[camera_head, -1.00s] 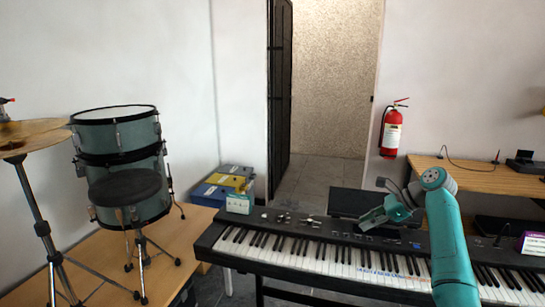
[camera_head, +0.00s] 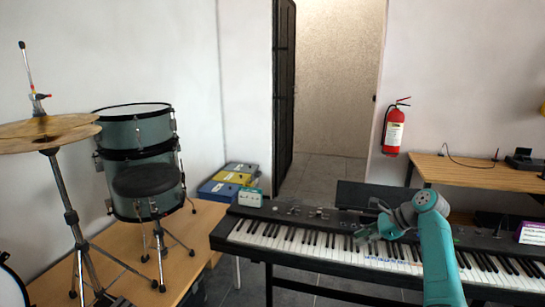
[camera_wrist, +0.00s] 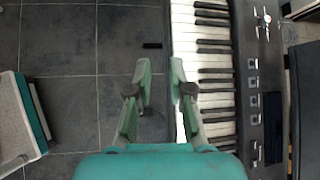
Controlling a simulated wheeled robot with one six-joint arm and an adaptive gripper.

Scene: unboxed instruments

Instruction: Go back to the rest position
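My gripper (camera_head: 362,236) is above the keys of the black electric keyboard (camera_head: 300,212) in the head view, right of the picture's middle. In the wrist view its two green fingers (camera_wrist: 160,72) stand apart with nothing between them, so it is open and empty. Below them the wrist view shows the edge of the keyboard (camera_wrist: 272,75) and dark floor tiles. The fingertips look apart from the keys, but the exact height is hard to tell.
A small teal and white box (camera_head: 250,197) sits at the keyboard's left end. A purple and white box (camera_head: 532,233) is at its right. Drums (camera_head: 140,155) and a cymbal (camera_head: 45,133) stand left. A wooden desk (camera_head: 465,175) stands behind, right. Floor (camera_head: 315,180) shows by the doorway.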

